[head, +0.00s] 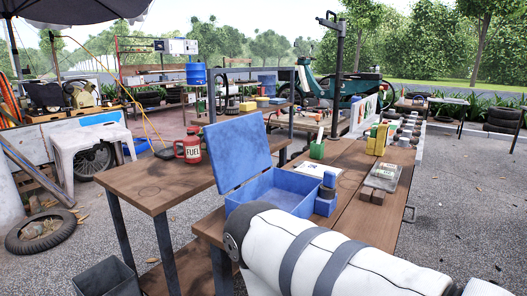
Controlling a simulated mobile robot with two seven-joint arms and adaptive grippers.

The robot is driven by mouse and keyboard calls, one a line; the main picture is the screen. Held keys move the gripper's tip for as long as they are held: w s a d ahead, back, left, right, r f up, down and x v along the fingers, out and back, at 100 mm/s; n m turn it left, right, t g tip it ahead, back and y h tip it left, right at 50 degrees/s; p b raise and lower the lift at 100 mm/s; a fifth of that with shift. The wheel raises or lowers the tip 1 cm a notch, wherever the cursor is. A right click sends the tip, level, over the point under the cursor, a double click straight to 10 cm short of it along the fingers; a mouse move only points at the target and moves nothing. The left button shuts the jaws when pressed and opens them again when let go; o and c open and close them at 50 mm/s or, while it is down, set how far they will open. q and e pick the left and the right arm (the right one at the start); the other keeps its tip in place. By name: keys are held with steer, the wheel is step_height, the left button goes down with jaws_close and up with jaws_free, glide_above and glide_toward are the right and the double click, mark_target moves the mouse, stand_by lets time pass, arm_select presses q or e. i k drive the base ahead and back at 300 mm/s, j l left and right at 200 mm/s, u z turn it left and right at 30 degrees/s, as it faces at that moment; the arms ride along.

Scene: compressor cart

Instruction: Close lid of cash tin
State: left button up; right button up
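The blue cash tin (281,196) stands on the wooden bench in the middle of the head view. Its lid (237,151) is raised, leaning back slightly to the left, and the box is open. The box's inside looks empty where I can see it. A white link of my own arm crosses the lower right in front of the tin and hides part of its near side. Neither gripper shows in the view, so I cannot see whether either is open or shut.
Small blue containers (326,197) stand right beside the tin. A paper sheet (310,169), a green cup (317,150) and a clear-topped case (383,176) lie beyond on the bench (372,215). A red fuel can (188,148) stands on the left table (150,185).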

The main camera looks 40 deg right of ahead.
mark_target(238, 149)
steer(key=i+j+z, duration=0.15)
steer(key=z, duration=0.3)
steer(key=i+j+z, duration=0.25)
steer(key=z, duration=0.25)
steer(key=i+j+z, duration=0.2)
steer(key=z, duration=0.25)
steer(key=i+j+z, duration=0.1)
steer(key=j+z, duration=0.35)
